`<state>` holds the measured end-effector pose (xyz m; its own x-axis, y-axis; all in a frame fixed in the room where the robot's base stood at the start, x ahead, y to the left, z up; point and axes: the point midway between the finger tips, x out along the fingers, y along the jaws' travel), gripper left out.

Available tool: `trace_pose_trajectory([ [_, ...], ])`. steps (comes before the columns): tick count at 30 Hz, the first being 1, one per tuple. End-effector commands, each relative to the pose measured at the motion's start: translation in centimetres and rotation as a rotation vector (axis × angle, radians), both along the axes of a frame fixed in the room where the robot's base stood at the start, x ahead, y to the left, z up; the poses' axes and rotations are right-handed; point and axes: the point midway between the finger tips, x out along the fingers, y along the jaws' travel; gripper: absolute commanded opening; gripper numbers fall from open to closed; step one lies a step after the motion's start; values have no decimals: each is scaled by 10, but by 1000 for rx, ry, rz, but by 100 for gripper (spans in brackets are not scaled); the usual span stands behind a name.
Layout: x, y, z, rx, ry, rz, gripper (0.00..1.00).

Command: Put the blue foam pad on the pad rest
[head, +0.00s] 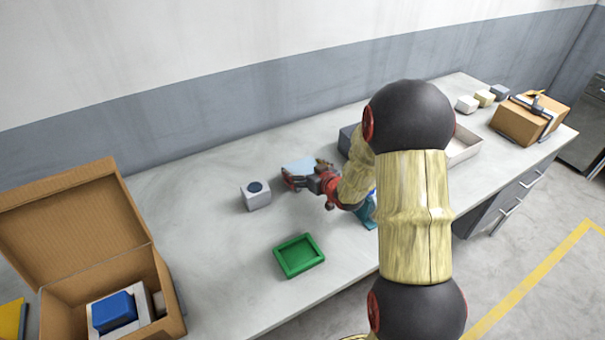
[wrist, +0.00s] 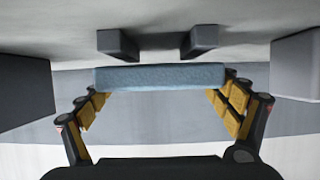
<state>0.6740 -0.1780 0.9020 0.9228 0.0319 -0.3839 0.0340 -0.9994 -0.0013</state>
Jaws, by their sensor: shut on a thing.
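The blue foam pad (wrist: 160,77) is a flat light-blue slab, held level across the jaws in the wrist view. In the head view the pad (head: 297,166) shows at the tip of my gripper (head: 308,178), over the back of the worktop. My gripper is shut on the pad by its two ends. Two grey blocks, a left one (wrist: 118,45) and a right one (wrist: 203,41), stand apart just beyond the pad in the wrist view and look like the pad rest. I cannot tell whether the pad touches them. My gripper hides them in the head view.
A pale cube with a dark round top (head: 256,195) stands left of my gripper. A dark grey box (head: 348,138) is to its right, partly hidden by my arm. A green tray (head: 299,256) lies in front. An open cardboard box (head: 78,220) is at left.

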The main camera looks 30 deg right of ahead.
Motion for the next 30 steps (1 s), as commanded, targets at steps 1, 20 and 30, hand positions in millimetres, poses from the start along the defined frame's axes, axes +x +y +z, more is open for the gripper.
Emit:
trace_pose_trajectory([
  [1,0,0,-10,0,1,0,73],
  [20,0,0,-11,-1,-1,0,100],
  [30,0,0,-10,-1,-1,0,100],
])
